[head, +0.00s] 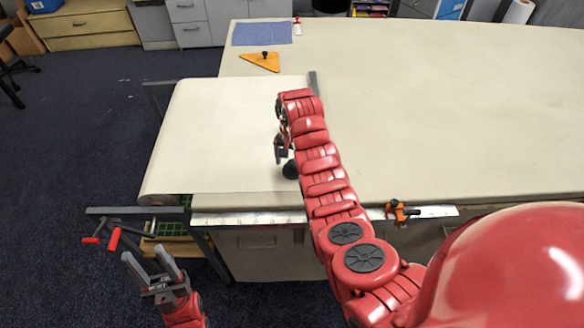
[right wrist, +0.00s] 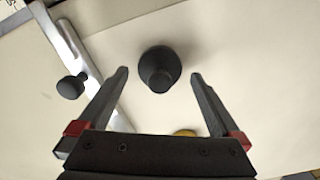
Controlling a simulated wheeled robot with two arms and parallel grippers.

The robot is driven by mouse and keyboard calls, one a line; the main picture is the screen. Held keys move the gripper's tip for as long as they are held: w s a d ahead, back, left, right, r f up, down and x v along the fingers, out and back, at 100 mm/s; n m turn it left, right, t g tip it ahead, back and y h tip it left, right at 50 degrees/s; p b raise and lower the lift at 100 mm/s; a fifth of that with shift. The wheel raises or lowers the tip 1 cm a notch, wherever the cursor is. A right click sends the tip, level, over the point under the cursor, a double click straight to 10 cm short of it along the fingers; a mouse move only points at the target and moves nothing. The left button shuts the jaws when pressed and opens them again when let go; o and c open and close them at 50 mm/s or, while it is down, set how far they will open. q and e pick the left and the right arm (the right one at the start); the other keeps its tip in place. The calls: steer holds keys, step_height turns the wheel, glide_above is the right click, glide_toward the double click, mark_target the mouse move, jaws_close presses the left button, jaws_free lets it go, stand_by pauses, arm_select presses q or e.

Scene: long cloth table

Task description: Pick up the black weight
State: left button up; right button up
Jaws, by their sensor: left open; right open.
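A black weight (right wrist: 158,66) with a round base and a narrower knob shows in the right wrist view, on the pale cloth surface. It lies between and just beyond the two fingertips of my right gripper (right wrist: 158,75), apart from both. That gripper is open and empty. In the head view my right gripper (head: 281,150) is partly hidden by my arm, and a dark round object (head: 290,170) shows close below it. My left gripper (head: 148,256) is open and empty, low at the left, off the table's front edge.
A smaller black knob-like object (right wrist: 71,86) is left of the gripper near a grey metal strip (right wrist: 66,45). An orange triangle (head: 261,62) with a black knob and a blue cloth (head: 262,33) lie at the back. An orange clamp (head: 398,212) is on the front edge. The table's right side is clear.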

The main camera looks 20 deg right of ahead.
steer(key=shift+f, duration=1.15)
jaws_close()
